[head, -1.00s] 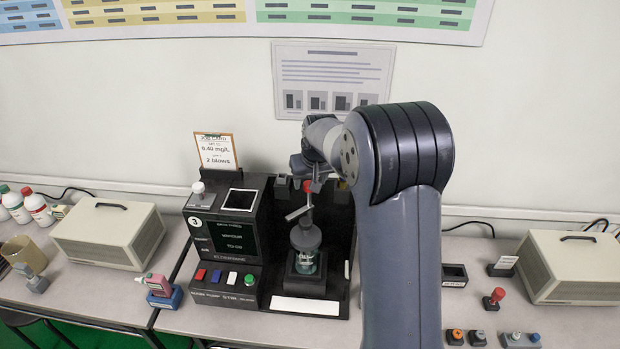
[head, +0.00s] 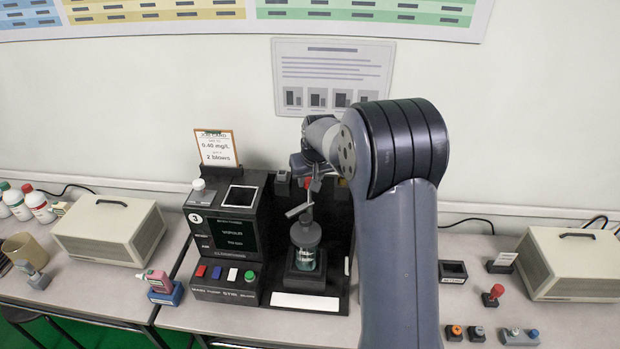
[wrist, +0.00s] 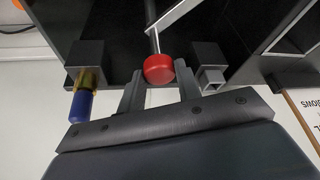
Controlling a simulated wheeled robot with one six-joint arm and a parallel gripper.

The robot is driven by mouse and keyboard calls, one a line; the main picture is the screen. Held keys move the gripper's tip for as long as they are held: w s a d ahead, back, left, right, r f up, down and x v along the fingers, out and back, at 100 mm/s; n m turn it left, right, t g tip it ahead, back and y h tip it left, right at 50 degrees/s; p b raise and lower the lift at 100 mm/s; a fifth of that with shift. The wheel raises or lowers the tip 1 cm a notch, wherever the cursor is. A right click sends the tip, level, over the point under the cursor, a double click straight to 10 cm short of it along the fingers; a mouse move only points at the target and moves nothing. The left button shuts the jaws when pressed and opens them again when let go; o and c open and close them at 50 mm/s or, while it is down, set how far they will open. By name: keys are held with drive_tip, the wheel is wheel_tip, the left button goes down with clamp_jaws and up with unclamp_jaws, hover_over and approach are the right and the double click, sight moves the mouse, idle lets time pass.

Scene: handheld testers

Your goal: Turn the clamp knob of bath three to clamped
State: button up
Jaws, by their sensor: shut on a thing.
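Bath three (head: 228,225) is a black unit marked "3", with a dark screen and a row of coloured buttons. In its right bay, a glass vessel (head: 306,258) stands under a grey clamp with a slanted lever (head: 298,211). A red knob (head: 308,183) sits at the top of a thin rod above it. In the wrist view the red knob (wrist: 158,69) is between the two fingers of my gripper (wrist: 160,88), which is shut on it. In the head view my gripper (head: 314,172) is small and partly hidden by my arm. The knob's marked position is not readable.
A white-topped knob (head: 199,185) and a card (head: 216,148) stand on the unit's left. In the wrist view, a blue-tipped part (wrist: 82,105) and a square grey socket (wrist: 213,75) flank the fingers. A beige box (head: 110,232) sits left on the bench.

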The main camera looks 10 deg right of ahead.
clamp_jaws()
drive_tip(key=shift+n, duration=0.3)
drive_tip(key=n+y+b, duration=0.1)
drive_tip(key=n+b, duration=0.1)
drive_tip(key=n, duration=0.1)
drive_tip(key=shift+d+f, duration=0.15)
drive_tip(key=shift+w+n+g+y+b, duration=0.1)
drive_tip(key=shift+n+g+y+b, duration=0.4)
drive_tip(key=shift+n, duration=0.85)
drive_tip(key=shift+w+n+g+y+b, duration=0.1)
drive_tip(key=shift+n+g+y+b, duration=0.35)
drive_tip(key=shift+n, duration=0.9)
drive_tip(key=o, duration=1.1)
unclamp_jaws()
drive_tip(key=shift+s, duration=0.1)
drive_tip(key=shift+c, duration=0.2)
